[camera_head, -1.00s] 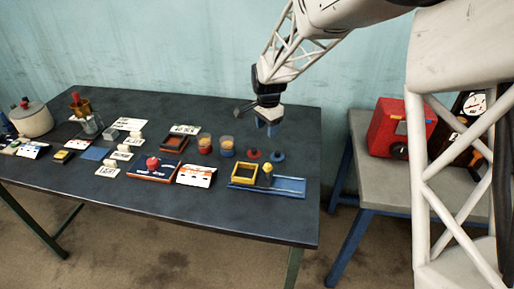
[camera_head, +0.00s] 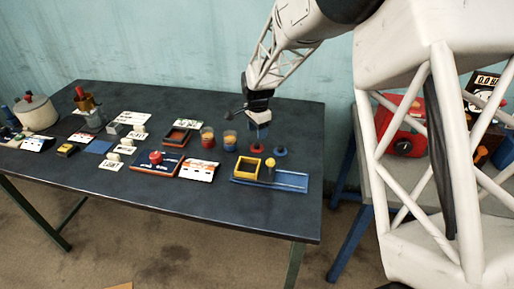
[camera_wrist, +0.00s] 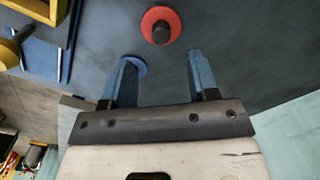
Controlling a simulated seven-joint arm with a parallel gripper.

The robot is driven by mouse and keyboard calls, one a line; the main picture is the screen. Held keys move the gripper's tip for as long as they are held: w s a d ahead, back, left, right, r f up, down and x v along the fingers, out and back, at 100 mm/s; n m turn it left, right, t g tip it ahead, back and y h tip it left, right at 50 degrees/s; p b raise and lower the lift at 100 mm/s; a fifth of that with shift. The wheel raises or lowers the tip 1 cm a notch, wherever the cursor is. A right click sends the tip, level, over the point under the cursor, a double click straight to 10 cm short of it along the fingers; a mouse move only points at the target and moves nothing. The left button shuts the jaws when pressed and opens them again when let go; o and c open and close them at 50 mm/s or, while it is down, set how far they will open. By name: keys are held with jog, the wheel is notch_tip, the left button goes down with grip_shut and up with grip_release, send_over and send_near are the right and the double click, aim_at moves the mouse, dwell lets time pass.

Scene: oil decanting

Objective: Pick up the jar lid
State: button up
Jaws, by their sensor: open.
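Two jar lids lie on the dark table. The red lid (camera_head: 256,149) is a disc with a dark knob; it also shows in the wrist view (camera_wrist: 174,18), just beyond my fingertips. The blue lid (camera_head: 280,152) lies to its right; in the wrist view (camera_wrist: 140,66) it is partly hidden by my left-hand finger. My gripper (camera_head: 260,133) is open and empty above the table, close to the lids; its two blue fingers show in the wrist view (camera_wrist: 163,58). Two jars stand left of the lids, one with red (camera_head: 208,140) and one with blue (camera_head: 229,143).
A blue tray (camera_head: 292,180) with a yellow square frame (camera_head: 236,168) and a yellow-topped piece (camera_head: 270,165) lies in front of the lids. A brown open box (camera_head: 177,137) and several cards stand left. The table's right end is clear. A side table holds a red box (camera_head: 402,128).

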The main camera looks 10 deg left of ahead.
aim_at(257, 143)
jog(key=shift+f, duration=0.5)
jog(key=shift+f, duration=0.1)
jog(key=shift+a+f, duration=0.1)
jog(key=shift+f, duration=2.45)
jog(key=c, duration=1)
jog(key=shift+r, duration=0.15)
notch_tip(257, 143, up, 10)
